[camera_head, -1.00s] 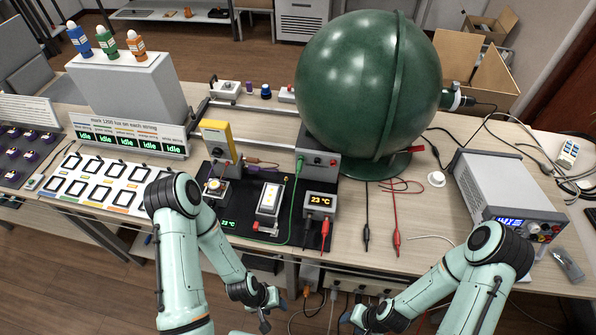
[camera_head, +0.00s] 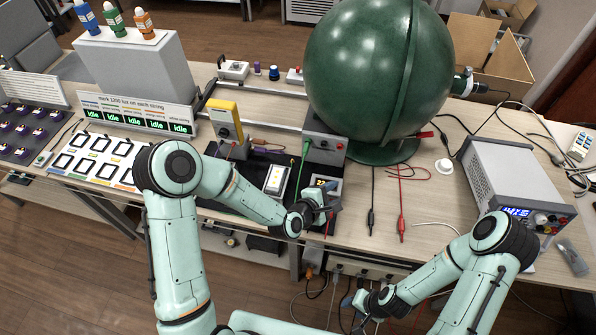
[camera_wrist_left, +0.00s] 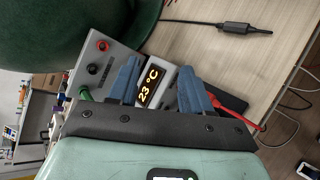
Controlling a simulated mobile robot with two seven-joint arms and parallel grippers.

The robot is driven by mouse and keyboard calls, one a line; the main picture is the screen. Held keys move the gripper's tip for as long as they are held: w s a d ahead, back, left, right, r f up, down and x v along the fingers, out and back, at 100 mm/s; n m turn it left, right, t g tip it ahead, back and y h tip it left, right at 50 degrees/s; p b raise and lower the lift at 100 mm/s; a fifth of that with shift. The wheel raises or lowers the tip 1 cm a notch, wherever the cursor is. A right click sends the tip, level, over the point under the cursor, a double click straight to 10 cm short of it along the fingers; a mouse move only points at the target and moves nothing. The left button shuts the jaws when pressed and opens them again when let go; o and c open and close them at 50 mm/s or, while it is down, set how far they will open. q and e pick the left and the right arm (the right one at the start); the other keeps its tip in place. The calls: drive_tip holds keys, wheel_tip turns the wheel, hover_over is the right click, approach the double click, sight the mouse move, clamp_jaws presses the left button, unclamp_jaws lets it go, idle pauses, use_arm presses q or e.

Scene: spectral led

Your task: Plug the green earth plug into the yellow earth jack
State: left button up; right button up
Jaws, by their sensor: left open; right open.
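The green plug (camera_head: 306,148) is at the front of the grey box under the green sphere, with a green lead running down from it. In the left wrist view the green plug (camera_wrist_left: 84,95) shows at the box's edge, left of the fingers. I cannot make out the yellow earth jack. My left gripper (camera_head: 322,203) is open and empty over the small 23 °C display unit; its fingers (camera_wrist_left: 160,82) frame the display in the wrist view. It is apart from the green plug. My right gripper (camera_head: 353,303) is open, low before the table's front edge.
The grey box (camera_head: 325,146) also has a red and a black socket in the wrist view. A yellow meter (camera_head: 226,117) and a white lamp unit (camera_head: 276,180) stand to the left. Black (camera_head: 371,220) and red (camera_head: 401,228) clip leads lie right, near the power supply (camera_head: 512,180).

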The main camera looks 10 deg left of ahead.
use_arm(q)
drive_tip(key=w+a+r+n+t+y, duration=0.2)
drive_tip(key=a+n, duration=0.1)
drive_tip(key=n, duration=0.4)
drive_tip(key=n+t+y, duration=0.2)
drive_tip(key=n+y, duration=0.2)
drive_tip(key=n, duration=0.6)
approach(306, 151)
drive_tip(key=x, duration=1.1)
drive_tip(key=shift+a, duration=0.1)
drive_tip(key=shift+s, duration=0.1)
clamp_jaws()
